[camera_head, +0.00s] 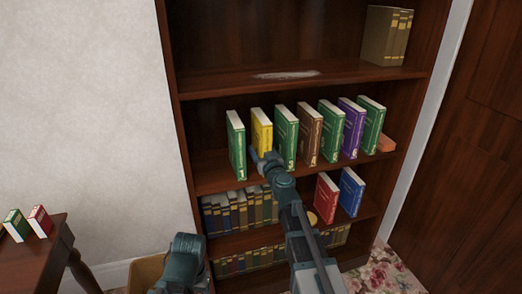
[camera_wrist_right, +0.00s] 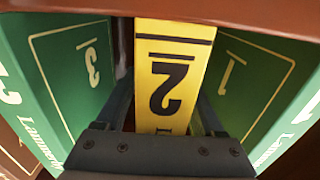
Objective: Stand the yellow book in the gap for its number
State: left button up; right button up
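The yellow book (camera_head: 261,130) stands upright on the middle shelf (camera_head: 212,172), between the green book 1 (camera_head: 236,140) and the green book 3 (camera_head: 285,135). In the right wrist view its yellow spine (camera_wrist_right: 172,75) shows an upside-down 2. My right gripper (camera_head: 264,158) is at the lower part of its spine. Its fingers (camera_wrist_right: 165,100) lie close along both sides of the book and look shut on it. The gripper hides the book's lower end. Only a part of my left arm shows at the bottom of the head view; its gripper is out of view.
Right of book 3 stand a brown book (camera_head: 308,135), another green book (camera_head: 330,130), a purple book (camera_head: 352,128) and a last green book (camera_head: 372,125). Red (camera_head: 327,197) and blue (camera_head: 351,190) books stand below. A side table (camera_head: 35,258) holds two small books at left.

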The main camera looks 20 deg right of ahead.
jog(key=shift+r, duration=0.1)
jog(key=shift+s, duration=0.2)
jog(key=s, duration=1.1)
jog(key=shift+s+d, duration=0.2)
jog(key=shift+s, duration=0.1)
